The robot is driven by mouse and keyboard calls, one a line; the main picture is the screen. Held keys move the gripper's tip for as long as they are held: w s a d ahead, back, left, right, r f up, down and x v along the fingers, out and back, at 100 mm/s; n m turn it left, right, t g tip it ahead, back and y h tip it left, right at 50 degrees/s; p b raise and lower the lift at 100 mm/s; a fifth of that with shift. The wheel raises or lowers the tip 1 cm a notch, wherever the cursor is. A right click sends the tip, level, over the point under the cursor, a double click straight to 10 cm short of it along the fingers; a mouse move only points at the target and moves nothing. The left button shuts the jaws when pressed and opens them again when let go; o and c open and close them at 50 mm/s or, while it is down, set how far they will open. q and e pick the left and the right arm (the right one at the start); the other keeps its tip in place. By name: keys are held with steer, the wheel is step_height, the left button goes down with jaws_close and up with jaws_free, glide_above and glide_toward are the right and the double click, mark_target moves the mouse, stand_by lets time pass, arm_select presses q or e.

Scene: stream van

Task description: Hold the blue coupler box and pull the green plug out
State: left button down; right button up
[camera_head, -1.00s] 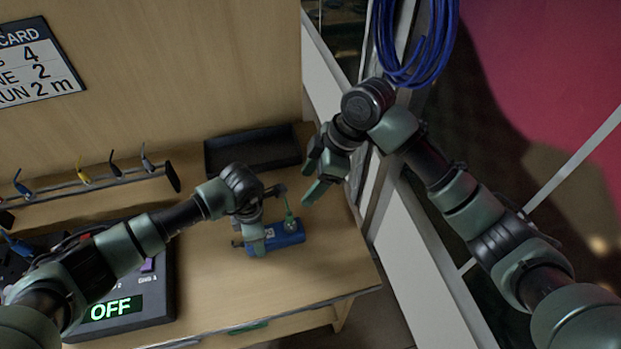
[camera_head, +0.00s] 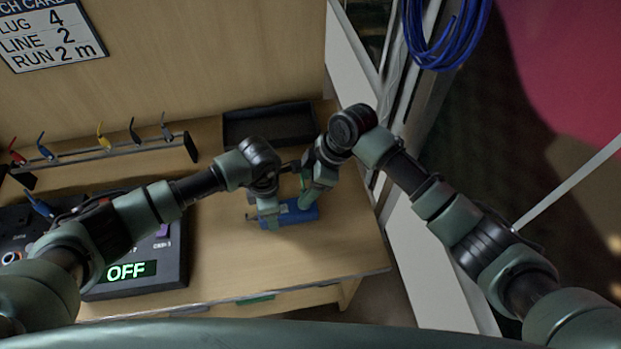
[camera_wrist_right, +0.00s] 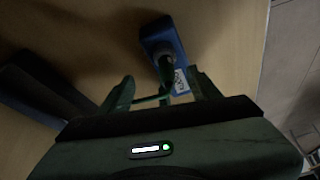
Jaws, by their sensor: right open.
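The blue coupler box (camera_head: 304,214) lies on the bench near its right end. My left gripper (camera_head: 270,217) is at the box's left part, one finger against its near side; the other finger is hidden. My right gripper (camera_head: 308,196) is at the box's right part, pointing down with its fingers apart. In the right wrist view the blue box (camera_wrist_right: 160,38) lies ahead of the open right fingers (camera_wrist_right: 165,90). A dark plug body (camera_wrist_right: 172,72) and a thin green strand (camera_wrist_right: 150,98) show between them. The green plug is largely hidden in the head view.
A black tray (camera_head: 268,142) stands behind the grippers. A console reading OFF (camera_head: 140,287) is at the left, with a rack of coloured leads (camera_head: 110,153) behind it. A blue cable coil (camera_head: 445,35) hangs upper right. The bench's front right is clear.

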steer(key=c, duration=1.2)
jaws_close()
jaws_free()
steer(key=shift+w, duration=0.15)
jaws_close()
steer(key=shift+r, duration=0.1)
